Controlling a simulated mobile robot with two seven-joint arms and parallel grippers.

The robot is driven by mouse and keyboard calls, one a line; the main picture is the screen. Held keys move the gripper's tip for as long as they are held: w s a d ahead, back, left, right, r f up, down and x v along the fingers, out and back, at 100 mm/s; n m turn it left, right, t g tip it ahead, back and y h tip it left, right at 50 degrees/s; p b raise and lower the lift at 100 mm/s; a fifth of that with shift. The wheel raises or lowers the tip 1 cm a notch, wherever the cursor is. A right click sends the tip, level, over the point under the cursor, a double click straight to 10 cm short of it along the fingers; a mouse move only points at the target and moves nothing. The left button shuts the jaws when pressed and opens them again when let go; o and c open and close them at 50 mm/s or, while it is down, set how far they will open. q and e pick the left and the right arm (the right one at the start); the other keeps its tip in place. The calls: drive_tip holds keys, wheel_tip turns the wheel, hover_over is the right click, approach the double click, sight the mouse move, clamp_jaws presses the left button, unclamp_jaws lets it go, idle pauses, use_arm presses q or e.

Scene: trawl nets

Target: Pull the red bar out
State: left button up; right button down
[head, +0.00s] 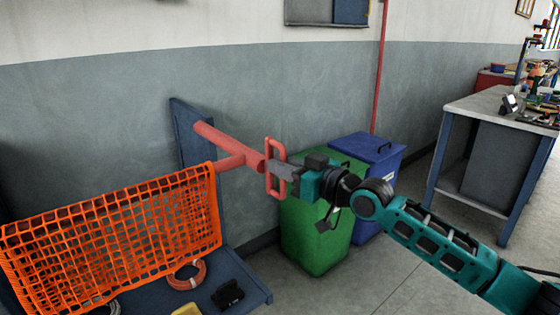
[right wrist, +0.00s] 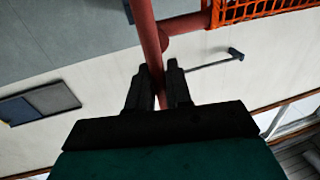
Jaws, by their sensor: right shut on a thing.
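The red bar (head: 217,142) is a tube that sticks out from a blue upright panel (head: 183,132), with a loop handle (head: 283,168) at its near end. A second red tube (head: 232,162) joins it and runs left to an orange net (head: 120,240). My right gripper (head: 272,168) is shut on the handle, its arm reaching in from the right. In the right wrist view the red bar (right wrist: 148,35) runs down between the two fingers of my right gripper (right wrist: 160,85). The fingers hide part of the handle. My left gripper is not in view.
A green bin (head: 310,235) and a blue bin (head: 370,160) stand against the wall behind my right gripper. A blue base (head: 245,283) with a coiled red ring (head: 187,275) lies under the net. A workbench (head: 485,110) stands at the right. The floor between is clear.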

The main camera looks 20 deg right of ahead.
drive_tip(key=shift+s+d, duration=0.1)
drive_tip(key=shift+s, duration=0.25)
drive_tip(key=c, duration=1.2)
unclamp_jaws()
drive_tip(key=shift+v, duration=6.45)
